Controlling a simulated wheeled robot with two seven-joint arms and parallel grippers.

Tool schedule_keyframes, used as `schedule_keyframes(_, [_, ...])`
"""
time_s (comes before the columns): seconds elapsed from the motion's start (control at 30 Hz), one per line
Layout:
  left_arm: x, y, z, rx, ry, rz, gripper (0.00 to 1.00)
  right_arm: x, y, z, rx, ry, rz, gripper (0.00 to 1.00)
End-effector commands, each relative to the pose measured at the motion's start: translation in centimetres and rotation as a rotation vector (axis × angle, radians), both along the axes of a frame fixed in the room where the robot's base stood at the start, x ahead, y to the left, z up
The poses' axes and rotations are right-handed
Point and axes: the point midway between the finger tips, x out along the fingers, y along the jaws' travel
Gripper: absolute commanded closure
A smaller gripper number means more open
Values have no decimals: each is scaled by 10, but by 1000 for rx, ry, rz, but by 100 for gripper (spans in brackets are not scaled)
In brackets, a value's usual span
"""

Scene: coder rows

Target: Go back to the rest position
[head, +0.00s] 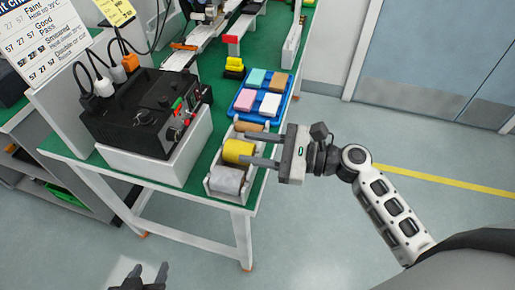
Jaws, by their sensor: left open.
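My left gripper (146,276) is at the bottom left edge, low over the floor. Its two dark fingers are apart with nothing between them. My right gripper (243,148) reaches in from the right over the table's near end. Its two fingers are spread on either side of the end of a yellow roll (233,151) in a grey holder (239,197). I cannot tell whether they touch or grip the roll. A grey roll (227,181) and a brown roll (250,127) lie on either side of the yellow one.
A green-topped table (170,190) carries a black machine (150,110) on a white base and a blue tray (235,110) with several coloured blocks. A black and yellow object (234,67) stands behind the tray. The floor at the right is clear.

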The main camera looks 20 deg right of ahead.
Motion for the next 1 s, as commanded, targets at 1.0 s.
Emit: schedule_keyframes(1.0, [-1,1,-1,4,2,-1,55,-103,28,-77,-997,-602,484,65])
